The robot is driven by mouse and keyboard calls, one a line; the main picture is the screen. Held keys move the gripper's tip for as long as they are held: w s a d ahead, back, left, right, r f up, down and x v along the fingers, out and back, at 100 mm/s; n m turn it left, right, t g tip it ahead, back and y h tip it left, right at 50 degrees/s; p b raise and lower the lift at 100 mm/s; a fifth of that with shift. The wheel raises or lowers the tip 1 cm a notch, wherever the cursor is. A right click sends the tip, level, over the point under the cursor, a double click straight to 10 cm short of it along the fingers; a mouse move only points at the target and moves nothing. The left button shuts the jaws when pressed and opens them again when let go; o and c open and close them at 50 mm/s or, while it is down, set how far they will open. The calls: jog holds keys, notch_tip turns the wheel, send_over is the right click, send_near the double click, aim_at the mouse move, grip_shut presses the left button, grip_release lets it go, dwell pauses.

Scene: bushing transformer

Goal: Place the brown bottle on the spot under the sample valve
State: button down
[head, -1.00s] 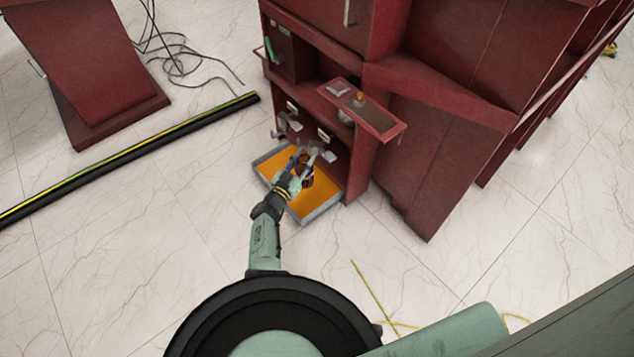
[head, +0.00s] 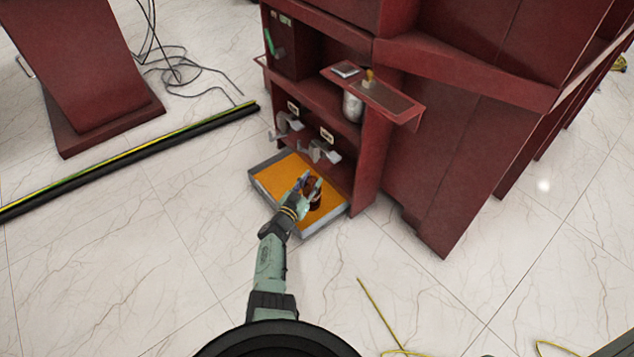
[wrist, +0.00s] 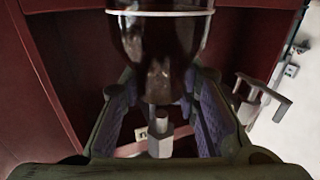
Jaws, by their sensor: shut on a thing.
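The brown bottle (head: 315,198) is in my gripper (head: 309,187), over the orange-floored tray (head: 264,180) at the foot of the red cabinet. In the wrist view the dark bottle (wrist: 160,45) with a pale band fills the top middle, at the finger ends of my gripper (wrist: 158,88). The gripper is shut on it. Two grey valves, a left one (head: 287,125) and a right one (head: 322,152), stick out above the tray's back edge; I cannot tell which is the sample valve. A valve (wrist: 160,135) shows between the fingers. The bottle's base and the spot are hidden.
A red shelf (head: 375,95) juts out above the valves, with a grey cylinder (head: 352,107) below it. The cabinet's side panel (head: 365,165) stands right of the tray. A black and yellow floor strip (head: 130,160) lies left.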

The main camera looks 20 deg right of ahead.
aim_at(314, 181)
jog(key=shift+w+d+f+b, duration=0.35)
jog(key=shift+w+d+b, duration=0.45)
jog(key=shift+b, duration=0.25)
jog(key=shift+w+d+f+b, duration=0.3)
jog(key=shift+w+d+b, duration=0.4)
jog(key=shift+b, duration=0.35)
jog(key=shift+r, duration=0.1)
jog(key=shift+f, duration=0.25)
jog(key=c, duration=1.2)
grip_release()
jog(key=shift+s+r, duration=0.1)
